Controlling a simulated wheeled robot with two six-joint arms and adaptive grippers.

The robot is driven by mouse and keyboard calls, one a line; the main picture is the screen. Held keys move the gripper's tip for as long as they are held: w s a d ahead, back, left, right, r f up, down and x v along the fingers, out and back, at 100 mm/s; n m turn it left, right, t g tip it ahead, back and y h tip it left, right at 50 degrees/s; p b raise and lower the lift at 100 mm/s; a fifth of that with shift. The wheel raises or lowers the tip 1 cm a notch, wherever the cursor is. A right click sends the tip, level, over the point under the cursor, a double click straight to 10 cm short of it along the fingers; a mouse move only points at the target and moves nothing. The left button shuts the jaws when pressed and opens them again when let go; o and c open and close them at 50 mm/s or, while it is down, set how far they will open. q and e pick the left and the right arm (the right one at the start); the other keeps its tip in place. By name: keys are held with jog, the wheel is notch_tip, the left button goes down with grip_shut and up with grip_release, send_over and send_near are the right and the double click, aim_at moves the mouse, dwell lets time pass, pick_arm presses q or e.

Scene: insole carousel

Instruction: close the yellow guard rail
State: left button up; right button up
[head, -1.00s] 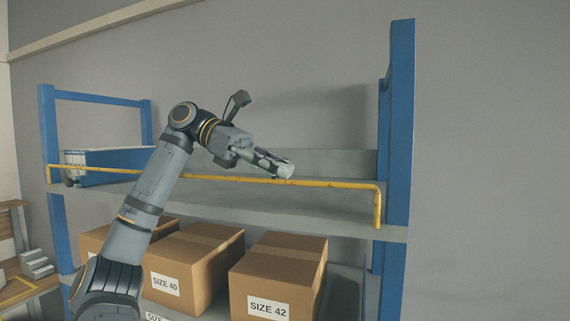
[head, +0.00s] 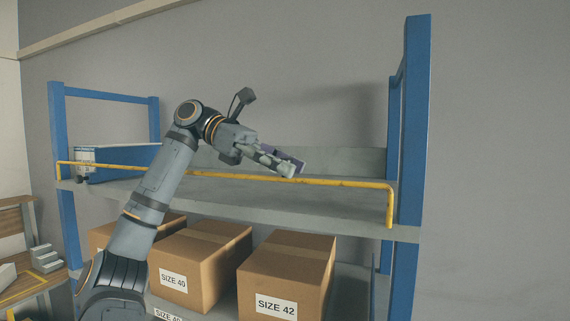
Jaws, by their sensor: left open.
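The yellow guard rail (head: 340,183) runs across the front of the upper shelf, from the left post to the right post. Its right end bends down in front of the shelf edge. My left gripper (head: 295,167) is open and empty, with its fingertips pointing right, at the middle of the rail. The fingers overlap the rail's line in the picture, and I cannot tell whether they touch it. My left forearm hides part of the rail and shelf. My right gripper is not in view.
The shelf rack has blue posts (head: 412,130). A blue and white box (head: 105,165) lies at the left of the upper shelf (head: 340,208). Cardboard boxes, including one marked SIZE 42 (head: 287,270), stand below. The upper shelf's right part is clear.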

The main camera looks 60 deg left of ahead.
pick_arm(q)
jog(key=v, duration=0.8)
jog(key=shift+f, duration=0.1)
jog(key=shift+w, duration=0.15)
jog(key=shift+a, duration=0.1)
